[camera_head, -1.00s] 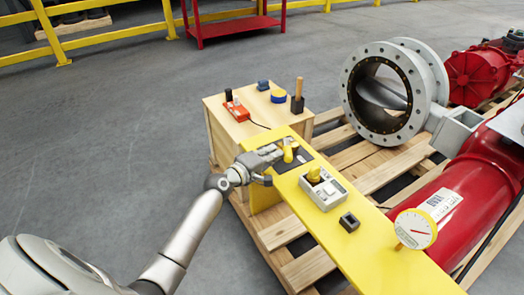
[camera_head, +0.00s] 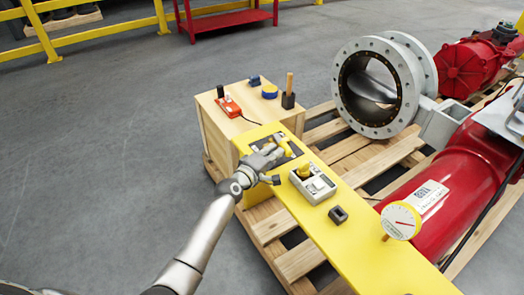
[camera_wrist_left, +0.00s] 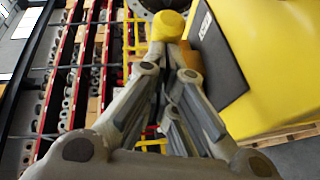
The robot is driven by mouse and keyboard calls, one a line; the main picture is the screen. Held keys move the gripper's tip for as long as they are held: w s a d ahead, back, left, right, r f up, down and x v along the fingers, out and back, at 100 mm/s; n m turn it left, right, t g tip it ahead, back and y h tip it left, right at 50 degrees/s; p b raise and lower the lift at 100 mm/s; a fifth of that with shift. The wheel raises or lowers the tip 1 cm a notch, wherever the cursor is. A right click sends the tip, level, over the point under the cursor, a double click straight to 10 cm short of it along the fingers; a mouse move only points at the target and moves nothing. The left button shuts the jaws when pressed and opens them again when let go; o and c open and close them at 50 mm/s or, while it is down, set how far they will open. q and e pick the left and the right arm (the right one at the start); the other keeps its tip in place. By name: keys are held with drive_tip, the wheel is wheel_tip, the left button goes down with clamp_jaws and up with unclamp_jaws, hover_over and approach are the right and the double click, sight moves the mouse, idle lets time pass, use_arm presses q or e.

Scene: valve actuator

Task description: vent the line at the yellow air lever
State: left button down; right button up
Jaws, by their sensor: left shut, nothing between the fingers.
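The yellow air lever (camera_head: 285,148) stands on a dark plate near the far end of the yellow bench panel (camera_head: 345,248). My left gripper (camera_head: 272,158) is beside it, with its fingers shut and empty. In the left wrist view the lever's rounded yellow end (camera_wrist_left: 168,25) shows just beyond the fingertips (camera_wrist_left: 172,65). I cannot tell whether the fingers touch it. The gripper hides part of the lever's base and plate. My right gripper is not in view.
A grey box with a yellow knob (camera_head: 311,185), a small dark block (camera_head: 338,215) and a gauge (camera_head: 401,221) stand along the panel. A wooden crate (camera_head: 226,150) carries a red device (camera_head: 229,106). The red actuator (camera_head: 440,190) is at right. Floor at left is clear.

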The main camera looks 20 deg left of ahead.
use_arm(q)
drive_tip(key=shift+w+d, duration=0.15)
drive_tip(key=shift+d, duration=0.6)
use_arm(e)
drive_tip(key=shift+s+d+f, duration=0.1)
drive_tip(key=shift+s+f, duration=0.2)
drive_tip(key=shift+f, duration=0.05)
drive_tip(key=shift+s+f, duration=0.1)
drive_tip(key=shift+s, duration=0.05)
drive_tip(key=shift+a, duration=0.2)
use_arm(q)
drive_tip(key=v, duration=1.2)
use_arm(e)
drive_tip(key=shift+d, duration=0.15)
